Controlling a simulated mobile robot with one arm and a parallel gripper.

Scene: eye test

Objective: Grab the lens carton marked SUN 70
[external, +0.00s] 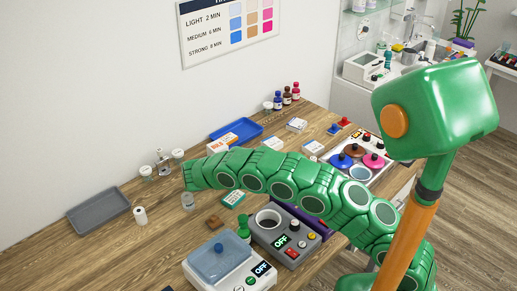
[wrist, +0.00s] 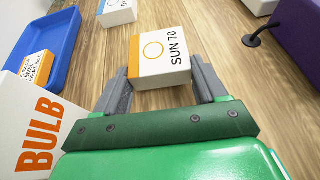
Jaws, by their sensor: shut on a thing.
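The lens carton marked SUN 70 (wrist: 162,70), white with an orange band and an orange ring, is in the wrist view. My gripper (wrist: 163,88) is shut on it, with one grey finger at each side of its near end. Wood tabletop shows around the carton; I cannot tell whether it still touches the table. In the external view my green arm reaches left across the table, and I cannot make out the gripper or this carton there.
A white BULB box (wrist: 38,125) stands close at left, beside a blue tray (wrist: 60,40) holding a small carton (wrist: 38,66). A purple object (wrist: 290,40) is at right. A grey tray (external: 98,211) lies at the table's left.

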